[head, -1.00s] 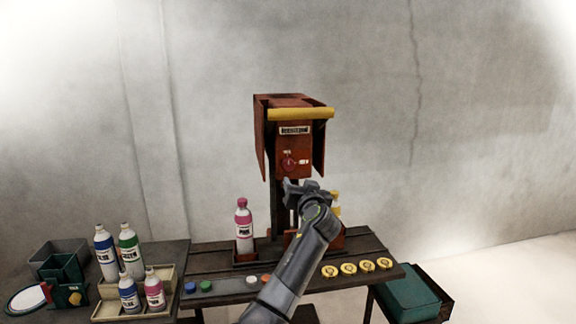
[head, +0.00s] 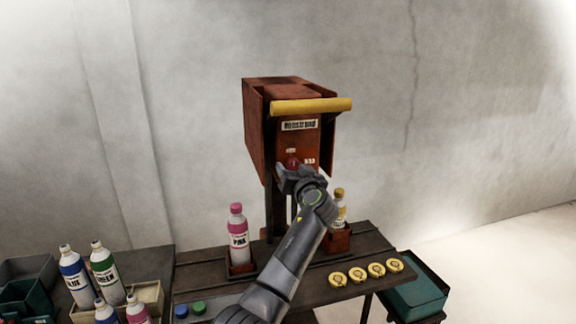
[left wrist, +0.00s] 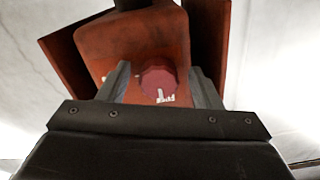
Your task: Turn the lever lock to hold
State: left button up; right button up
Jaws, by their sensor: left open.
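The lever lock is a round dark-red knob (head: 292,160) on the front of a rust-red machine box (head: 296,138) with a yellow bar (head: 312,105) across its upper front. Small white labels sit beside the knob. In the left wrist view the knob (left wrist: 158,78) lies between the two fingers, with a white mark below it; the print is too small to read. My left gripper (head: 296,174) is open just below and in front of the knob. Its fingers also show in the left wrist view (left wrist: 163,88), apart on both sides of the knob. My right gripper is out of view.
Under the machine, a pink-labelled bottle (head: 237,236) and a yellow-capped bottle (head: 339,210) stand in holders on the dark table (head: 215,272). Several yellow discs (head: 357,274) lie front right. Blue and green bottles (head: 103,272) stand at left. A teal bin (head: 415,297) is at right.

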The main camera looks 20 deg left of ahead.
pick_arm(q)
jog(key=shift+r, duration=0.1)
jog(key=shift+d, duration=0.15)
jog(key=c, duration=1)
